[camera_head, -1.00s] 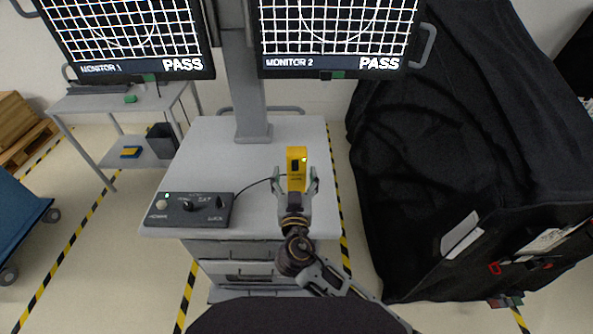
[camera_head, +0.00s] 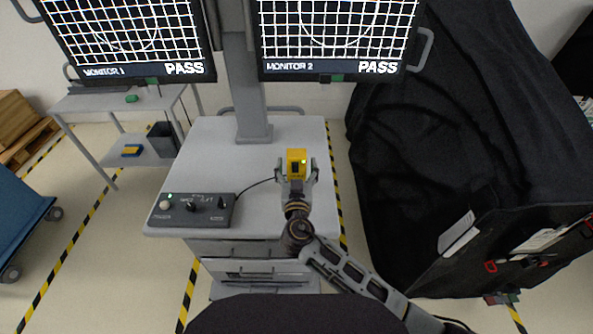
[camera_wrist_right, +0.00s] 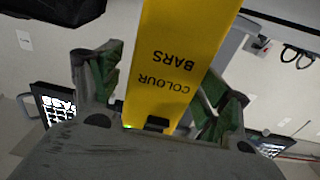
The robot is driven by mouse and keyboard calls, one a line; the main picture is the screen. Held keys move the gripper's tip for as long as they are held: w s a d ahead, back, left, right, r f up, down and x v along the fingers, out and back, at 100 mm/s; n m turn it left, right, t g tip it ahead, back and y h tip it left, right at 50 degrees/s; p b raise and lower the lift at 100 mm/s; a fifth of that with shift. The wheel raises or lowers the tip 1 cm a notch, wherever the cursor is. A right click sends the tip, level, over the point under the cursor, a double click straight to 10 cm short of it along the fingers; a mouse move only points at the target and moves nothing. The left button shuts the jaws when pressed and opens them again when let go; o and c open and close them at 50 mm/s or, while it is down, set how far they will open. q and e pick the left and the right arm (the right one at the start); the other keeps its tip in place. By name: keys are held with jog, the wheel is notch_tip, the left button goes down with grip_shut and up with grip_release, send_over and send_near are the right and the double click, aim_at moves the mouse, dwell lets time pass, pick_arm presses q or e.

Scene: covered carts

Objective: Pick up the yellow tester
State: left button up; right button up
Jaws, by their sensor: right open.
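The yellow tester (camera_head: 297,158) is over the right part of the grey cart top, with a dark window and a small green light. It also shows in the right wrist view (camera_wrist_right: 180,60), marked "COLOUR BARS" upside down. My right gripper (camera_head: 297,172) is open around it, with one green-padded finger on each side; in the right wrist view the fingers (camera_wrist_right: 160,90) stand close to its sides. Whether they touch it, and whether it rests on the cart, I cannot tell. My left gripper is not in view.
A dark control box (camera_head: 193,210) sits at the cart's (camera_head: 225,150) front left, its cable running toward the tester. Two monitors (camera_head: 335,40) reading PASS stand behind. A black covered cart (camera_head: 440,150) is close on the right. The cart top's back left is clear.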

aim_at(297, 152)
jog(key=shift+w, duration=0.15)
dwell(0.3)
jog(key=c, duration=1.2)
jog(key=shift+r, duration=0.15)
jog(key=shift+c, duration=0.2)
jog(key=shift+r+b, duration=0.65)
jog(key=shift+r, duration=4.25)
jog(key=shift+f, duration=0.2)
jog(key=shift+f+b, duration=1.25)
jog(key=shift+b, duration=0.2)
jog(key=shift+f+b, duration=0.3)
jog(key=shift+b, duration=0.05)
